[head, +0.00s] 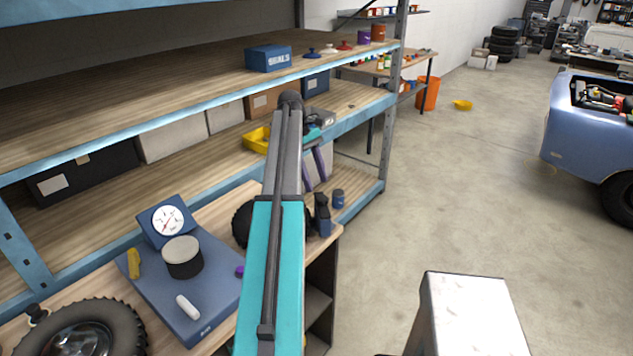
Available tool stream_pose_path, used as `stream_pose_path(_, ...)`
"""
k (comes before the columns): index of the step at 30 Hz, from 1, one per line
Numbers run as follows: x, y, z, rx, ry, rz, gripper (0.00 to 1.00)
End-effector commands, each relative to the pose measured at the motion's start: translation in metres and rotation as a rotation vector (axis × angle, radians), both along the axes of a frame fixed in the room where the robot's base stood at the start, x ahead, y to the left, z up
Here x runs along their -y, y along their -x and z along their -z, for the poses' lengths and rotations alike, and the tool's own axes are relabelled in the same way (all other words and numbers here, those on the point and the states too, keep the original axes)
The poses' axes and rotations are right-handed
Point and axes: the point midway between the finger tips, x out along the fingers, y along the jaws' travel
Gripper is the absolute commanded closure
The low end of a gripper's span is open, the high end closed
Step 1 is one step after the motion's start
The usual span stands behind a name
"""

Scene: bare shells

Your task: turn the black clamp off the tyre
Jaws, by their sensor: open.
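My gripper (316,182) hangs at the far end of my teal and grey arm, its two purple fingers apart and pointing down, with nothing seen between them. A black clamp (322,215) stands upright at the right side of a black tyre (243,225) on the wooden workbench. The clamp appears just below the fingers in the picture; the true gap cannot be told. My arm hides most of this tyre and whether the clamp touches it. Another tyre (110,318) with a grey hub lies at the lower left, with a small black knob-like thing (37,312) by its edge.
On the bench (222,208) are a blue scale (215,285) bearing a dark tin with a pale lid (183,257), and a small blue can (338,198). Blue-edged shelving (150,128) stands close behind.

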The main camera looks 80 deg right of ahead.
Motion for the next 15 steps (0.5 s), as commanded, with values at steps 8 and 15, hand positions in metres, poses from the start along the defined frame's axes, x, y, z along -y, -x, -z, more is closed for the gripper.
stream_pose_path(8,0.004,-0.008,-0.021,0.001,0.002,-0.002,0.51)
stream_pose_path(15,0.005,-0.010,-0.024,0.002,0.003,-0.002,0.51)
